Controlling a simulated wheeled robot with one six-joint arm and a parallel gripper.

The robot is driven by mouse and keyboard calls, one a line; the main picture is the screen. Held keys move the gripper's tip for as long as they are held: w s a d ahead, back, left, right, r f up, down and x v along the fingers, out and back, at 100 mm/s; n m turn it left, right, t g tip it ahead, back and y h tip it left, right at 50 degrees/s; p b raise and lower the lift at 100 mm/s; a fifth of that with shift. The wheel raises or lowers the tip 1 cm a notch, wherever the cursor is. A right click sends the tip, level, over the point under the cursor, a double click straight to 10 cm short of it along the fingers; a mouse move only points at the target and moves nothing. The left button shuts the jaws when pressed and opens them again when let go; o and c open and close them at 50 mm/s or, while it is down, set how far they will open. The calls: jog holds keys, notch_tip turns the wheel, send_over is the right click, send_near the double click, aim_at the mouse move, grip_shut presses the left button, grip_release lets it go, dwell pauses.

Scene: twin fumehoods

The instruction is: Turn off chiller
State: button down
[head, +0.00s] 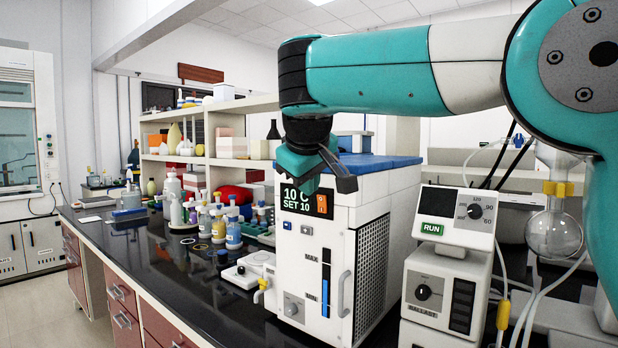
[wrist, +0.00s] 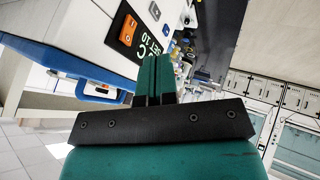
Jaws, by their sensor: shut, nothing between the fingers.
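The chiller (head: 340,260) is a white box with a blue lid (head: 380,163), standing on the black bench in the head view. Its dark display (head: 304,202) reads "10 C" and "SET 10", with an orange patch at its right end. My gripper (head: 300,172) is shut and empty, just above the display and near the lid's front edge. The wrist view shows its teal fingers (wrist: 155,75) together, with the display (wrist: 130,32) partly behind them.
A white pump unit (head: 445,265) marked "RUN" and "BALLAST" stands right of the chiller. A round glass flask (head: 554,234) hangs further right. Several bottles (head: 218,222) crowd the bench at left. Shelves (head: 215,150) stand behind. The floor at far left is clear.

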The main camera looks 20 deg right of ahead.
aim_at(320, 206)
jog(key=shift+w+d+f+p, duration=0.15)
jog(key=shift+w+d+f, duration=0.55)
jog(key=shift+w, duration=0.25)
jog(key=shift+w+d+f+p, duration=0.15)
jog(key=shift+w+d+f, duration=0.5)
jog(key=shift+w, duration=0.3)
jog(key=shift+w+d+f+p, duration=0.15)
jog(key=shift+w+d+f, duration=0.4)
jog(key=shift+w+d, duration=0.3)
jog(key=shift+w+a, duration=0.1)
jog(key=shift+a, duration=0.05)
jog(key=shift+w+d+r+p, duration=0.1)
jog(key=shift+d+r+p, duration=0.1)
jog(key=shift+p, duration=0.2)
jog(key=shift+f, duration=0.1)
